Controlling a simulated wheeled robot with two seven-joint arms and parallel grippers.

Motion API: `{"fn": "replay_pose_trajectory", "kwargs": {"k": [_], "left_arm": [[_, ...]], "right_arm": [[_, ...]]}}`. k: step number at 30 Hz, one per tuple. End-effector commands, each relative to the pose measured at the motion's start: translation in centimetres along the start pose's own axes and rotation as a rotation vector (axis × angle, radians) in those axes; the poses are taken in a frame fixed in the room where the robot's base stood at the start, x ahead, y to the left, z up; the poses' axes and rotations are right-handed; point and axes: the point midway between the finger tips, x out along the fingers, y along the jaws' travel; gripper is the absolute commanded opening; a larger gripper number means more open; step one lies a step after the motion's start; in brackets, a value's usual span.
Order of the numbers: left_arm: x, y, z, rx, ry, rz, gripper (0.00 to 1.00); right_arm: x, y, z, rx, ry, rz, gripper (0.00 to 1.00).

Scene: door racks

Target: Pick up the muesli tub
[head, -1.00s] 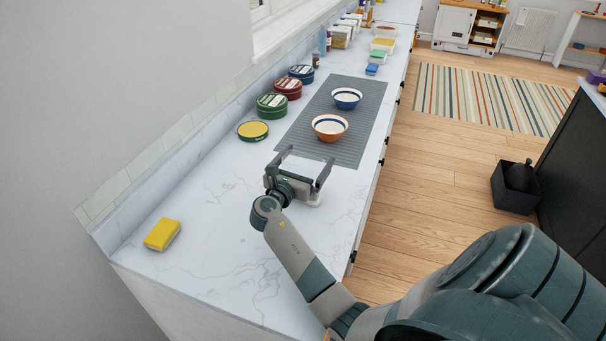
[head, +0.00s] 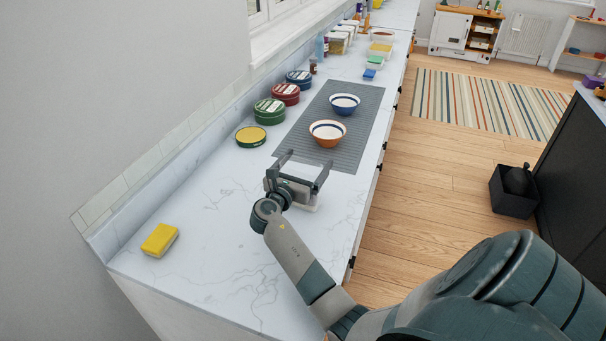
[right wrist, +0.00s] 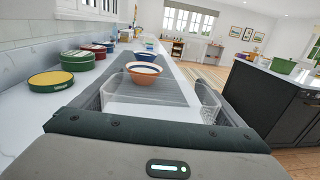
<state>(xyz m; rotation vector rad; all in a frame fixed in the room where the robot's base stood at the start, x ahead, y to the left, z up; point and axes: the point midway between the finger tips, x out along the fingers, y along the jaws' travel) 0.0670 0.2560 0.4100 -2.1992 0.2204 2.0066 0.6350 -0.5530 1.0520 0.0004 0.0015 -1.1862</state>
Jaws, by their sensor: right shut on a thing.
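My right gripper (head: 308,164) is at the near end of the counter, just in front of the grey mat. Its two fingers stand either side of a pale, partly clear tub (head: 303,172), which I take for the muesli tub, and it is shut on it. Its label and contents cannot be made out, and the gripper body hides part of it. In the right wrist view clear walls show at both sides of the gripper (right wrist: 155,98). I cannot tell whether the tub touches the counter. My left gripper is not in view.
On the grey mat (head: 340,155) stand an orange bowl (head: 328,141) and a blue-and-white bowl (head: 344,104). Green (head: 269,112), red (head: 286,94) and blue (head: 299,78) tins and a yellow-topped tin (head: 251,136) line the wall side. A yellow sponge (head: 160,240) lies near left. The counter between is clear.

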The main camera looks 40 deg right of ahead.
Motion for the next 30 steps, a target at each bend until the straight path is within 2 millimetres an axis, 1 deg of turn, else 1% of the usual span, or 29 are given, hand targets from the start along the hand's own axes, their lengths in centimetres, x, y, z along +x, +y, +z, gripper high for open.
{"fn": "replay_pose_trajectory", "kwargs": {"k": [5, 8, 11, 14, 24, 30], "left_arm": [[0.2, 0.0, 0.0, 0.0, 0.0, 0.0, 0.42], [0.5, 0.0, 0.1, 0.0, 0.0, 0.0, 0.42], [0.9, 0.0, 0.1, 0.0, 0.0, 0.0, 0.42], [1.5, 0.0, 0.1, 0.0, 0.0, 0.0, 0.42], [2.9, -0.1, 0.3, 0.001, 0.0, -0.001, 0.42], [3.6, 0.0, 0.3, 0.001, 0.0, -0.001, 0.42]], "right_arm": [[0.0, 0.0, 0.4, 0.002, -0.001, 0.0, 0.52], [0.0, 0.1, 1.1, 0.004, -0.002, 0.0, 0.52], [0.0, 0.1, 2.2, 0.005, -0.004, 0.0, 0.52], [0.0, 0.1, 3.8, 0.007, -0.004, 0.0, 0.52], [3.0, -5.6, 7.7, 0.002, -0.006, -0.003, 0.52], [4.4, -8.4, 9.7, 0.002, -0.006, -0.001, 0.52]]}}
